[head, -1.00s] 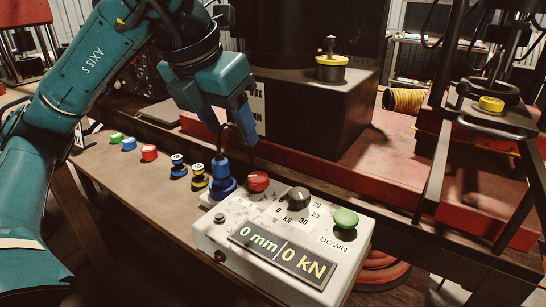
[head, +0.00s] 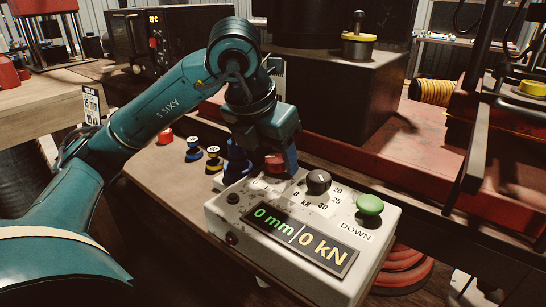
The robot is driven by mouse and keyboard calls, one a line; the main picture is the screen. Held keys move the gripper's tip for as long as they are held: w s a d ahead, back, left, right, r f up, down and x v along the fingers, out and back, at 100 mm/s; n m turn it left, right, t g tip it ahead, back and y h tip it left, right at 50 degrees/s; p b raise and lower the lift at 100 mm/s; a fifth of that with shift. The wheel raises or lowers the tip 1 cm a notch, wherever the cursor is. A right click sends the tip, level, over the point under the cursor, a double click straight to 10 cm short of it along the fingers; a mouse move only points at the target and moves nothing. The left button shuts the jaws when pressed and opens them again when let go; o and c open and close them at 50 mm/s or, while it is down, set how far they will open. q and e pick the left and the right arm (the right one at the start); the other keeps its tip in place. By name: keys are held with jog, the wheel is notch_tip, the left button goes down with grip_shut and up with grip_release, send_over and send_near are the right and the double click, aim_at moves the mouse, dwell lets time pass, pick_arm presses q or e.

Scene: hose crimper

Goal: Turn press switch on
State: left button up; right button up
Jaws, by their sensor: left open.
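The press control box (head: 375,258) is white and worn, with a lit display (head: 300,235) reading 0 mm and 0 kN. On its top are a red button (head: 274,164), a black knob (head: 318,182) and a green button (head: 370,204) beside the word DOWN. A small dark round control (head: 233,198) and a small red one (head: 232,238) are at its left end. I cannot tell which is the press switch. My left gripper (head: 268,160) is open, pointing down at the red button and partly hiding it. Contact cannot be told. My right gripper is not in view.
The red press frame (head: 380,172) stands behind. A red coiled hose (head: 402,270) is at lower right.

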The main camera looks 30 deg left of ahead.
pick_arm(q)
jog(key=shift+c, duration=0.4)
jog(key=c, duration=0.9)
